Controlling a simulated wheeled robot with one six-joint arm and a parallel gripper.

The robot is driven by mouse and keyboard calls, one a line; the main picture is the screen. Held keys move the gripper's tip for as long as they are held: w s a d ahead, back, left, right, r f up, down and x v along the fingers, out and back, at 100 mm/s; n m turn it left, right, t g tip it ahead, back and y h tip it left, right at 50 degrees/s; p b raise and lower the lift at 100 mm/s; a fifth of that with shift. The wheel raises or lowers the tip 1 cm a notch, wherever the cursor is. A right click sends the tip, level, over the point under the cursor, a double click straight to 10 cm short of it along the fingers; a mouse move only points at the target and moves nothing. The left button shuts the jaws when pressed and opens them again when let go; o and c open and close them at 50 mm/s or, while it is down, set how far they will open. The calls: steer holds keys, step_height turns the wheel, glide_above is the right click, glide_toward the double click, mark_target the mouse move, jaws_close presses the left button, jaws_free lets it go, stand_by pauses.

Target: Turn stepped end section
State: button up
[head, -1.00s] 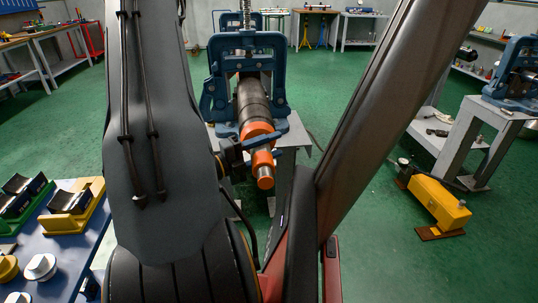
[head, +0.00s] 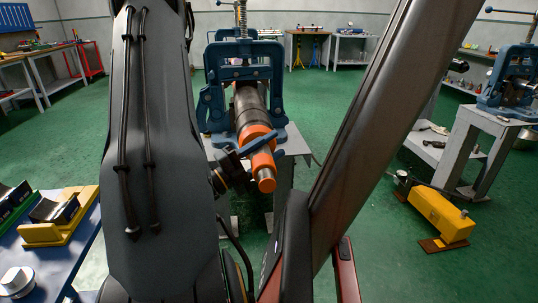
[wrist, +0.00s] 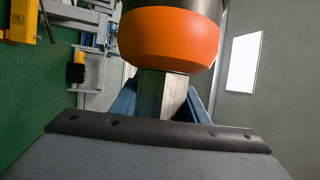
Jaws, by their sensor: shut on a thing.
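A dark pipe (head: 250,105) is clamped in a blue pipe vise (head: 211,95), pointing toward me. Its stepped end section has a wide orange collar (head: 254,132), a narrower neck and an orange tip (head: 264,171). My gripper (head: 256,146) is shut on the neck between collar and tip, its blue fingers tilted with the right end higher. In the wrist view, the orange collar (wrist: 169,38) is at the top and the grey flat-sided neck (wrist: 161,93) lies between the blue fingers. The tip is not seen there.
The vise stands on a grey stand (head: 293,140). A blue table (head: 65,252) with a yellow V-block (head: 42,234) is at left. A yellow box-shaped unit (head: 438,209) lies on the floor at right, near another vise (head: 512,90). Green floor between is open.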

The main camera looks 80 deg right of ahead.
steer(key=shift+w+n+g+h+b, duration=0.15)
steer(key=shift+n+g+h+b, duration=0.35)
steer(key=shift+b, duration=4.3)
steer(key=b, duration=0.5)
steer(key=shift+r+h+b, duration=0.2)
steer(key=shift+h+b, duration=0.2)
steer(key=o, duration=1.1)
steer(key=shift+c, duration=0.2)
steer(key=b+v, duration=0.1)
steer(key=v, duration=0.6)
steer(key=shift+w+a, duration=0.2)
steer(key=shift+w, duration=0.1)
steer(key=shift+f+n, duration=0.1)
steer(key=shift+n, duration=0.2)
